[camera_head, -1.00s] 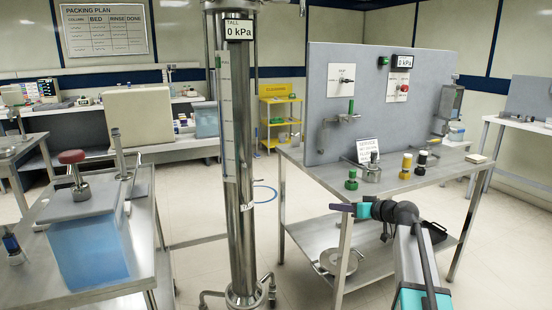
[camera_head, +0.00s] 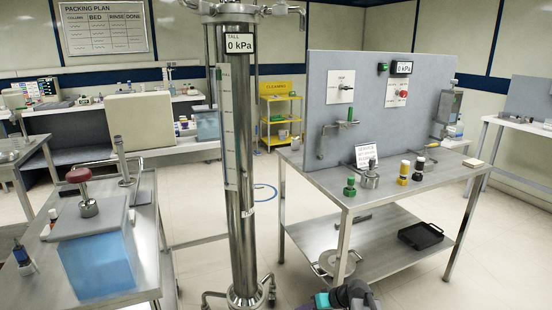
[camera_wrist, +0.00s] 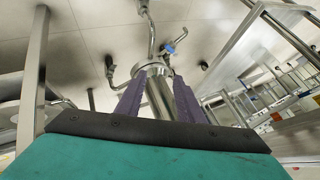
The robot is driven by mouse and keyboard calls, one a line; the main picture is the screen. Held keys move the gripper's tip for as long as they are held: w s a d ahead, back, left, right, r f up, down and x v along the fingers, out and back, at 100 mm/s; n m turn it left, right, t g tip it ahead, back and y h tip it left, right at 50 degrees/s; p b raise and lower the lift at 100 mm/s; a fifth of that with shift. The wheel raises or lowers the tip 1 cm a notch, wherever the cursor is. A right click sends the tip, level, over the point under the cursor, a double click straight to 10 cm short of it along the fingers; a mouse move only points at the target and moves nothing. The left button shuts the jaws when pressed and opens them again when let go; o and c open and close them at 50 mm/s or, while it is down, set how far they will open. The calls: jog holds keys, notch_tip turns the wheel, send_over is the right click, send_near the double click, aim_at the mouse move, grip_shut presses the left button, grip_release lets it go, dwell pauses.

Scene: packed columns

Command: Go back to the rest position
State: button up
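My gripper (camera_wrist: 158,92) shows two purple fingers standing apart in the wrist view, with nothing held between them. The steel column (camera_wrist: 160,98) shows behind and between the fingers, with its piped base beyond them. In the head view, only the top of my gripper and wrist (camera_head: 335,298) shows at the bottom edge, right of the tall column (camera_head: 241,170). The rest of my arm is out of that view.
The steel bench (camera_head: 400,190) with a grey panel stands right of the column, its lower shelf holding a black tray (camera_head: 421,236). A steel cart (camera_head: 140,240) with a blue tank (camera_head: 95,262) stands at the left. Open floor (camera_head: 400,285) lies in front of the bench.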

jog(key=s+a+f+g+h+p, duration=0.1)
jog(key=s+f+g, duration=0.1)
jog(key=s+f, duration=0.5)
jog(key=s+a+f+g+h+p, duration=0.1)
jog(key=s+f+g+p, duration=0.15)
jog(key=s, duration=0.75)
jog(key=s+f+g+h+p, duration=0.1)
jog(key=s+f+g, duration=0.1)
jog(key=s+f, duration=0.5)
jog(key=s+d+m+g+h, duration=0.1)
jog(key=s+d, duration=0.3)
jog(key=s, duration=0.5)
jog(key=s+d+m+g+h, duration=0.2)
jog(key=s+d+h, duration=0.1)
jog(key=s, duration=0.6)
jog(key=shift+s+d+r+m, duration=0.2)
jog(key=shift+d+m, duration=0.1)
jog(key=shift+d, duration=0.15)
